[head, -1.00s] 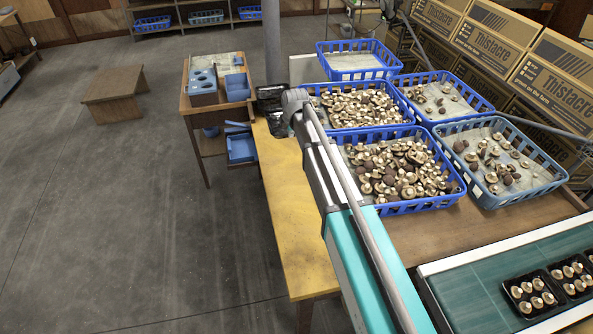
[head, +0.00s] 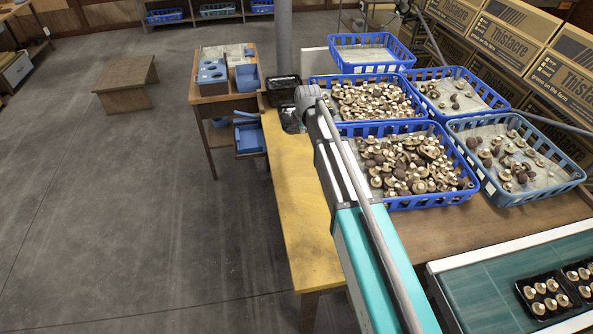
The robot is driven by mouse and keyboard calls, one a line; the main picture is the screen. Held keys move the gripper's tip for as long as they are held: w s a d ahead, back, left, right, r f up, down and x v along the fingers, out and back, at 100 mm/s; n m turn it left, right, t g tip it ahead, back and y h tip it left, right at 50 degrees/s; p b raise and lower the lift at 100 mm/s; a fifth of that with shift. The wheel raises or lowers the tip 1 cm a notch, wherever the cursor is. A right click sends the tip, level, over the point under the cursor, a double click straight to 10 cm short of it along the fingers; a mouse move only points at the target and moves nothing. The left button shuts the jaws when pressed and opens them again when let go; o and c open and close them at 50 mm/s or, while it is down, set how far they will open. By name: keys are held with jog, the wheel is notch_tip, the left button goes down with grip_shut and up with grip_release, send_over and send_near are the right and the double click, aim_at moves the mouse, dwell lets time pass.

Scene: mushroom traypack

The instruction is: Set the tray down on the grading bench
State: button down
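The grading bench appears to be the wooden bench with a yellow, worn left strip (head: 303,215) and blue crates on it. A dark, open tray-like container (head: 283,88) is at the bench's far left corner. A second dark glossy shape (head: 291,119) sits just in front of it, beside the end of my arm. I cannot tell whether this is a tray, or whether it is held or resting. My arm reaches over the bench from the lower right. My gripper's fingers are hidden beyond the arm's grey end joint.
Blue crates of mushrooms (head: 420,203) fill the bench right of my arm. A conveyor (head: 480,285) with filled black punnets (head: 543,299) is at lower right. A small side table (head: 207,99) with blue bins stands left of the bench. The yellow strip is clear.

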notch_tip(320, 180, down, 19)
jog(key=a+b, duration=0.1)
jog(key=b, duration=1.7)
jog(key=shift+a+f, duration=0.15)
jog(key=shift+f, duration=0.05)
jog(key=shift+f+b, duration=0.2)
jog(key=shift+b, duration=0.1)
notch_tip(320, 180, down, 8)
jog(key=b, duration=0.8)
jog(key=shift+f, duration=0.1)
jog(key=c, duration=0.7)
grip_release()
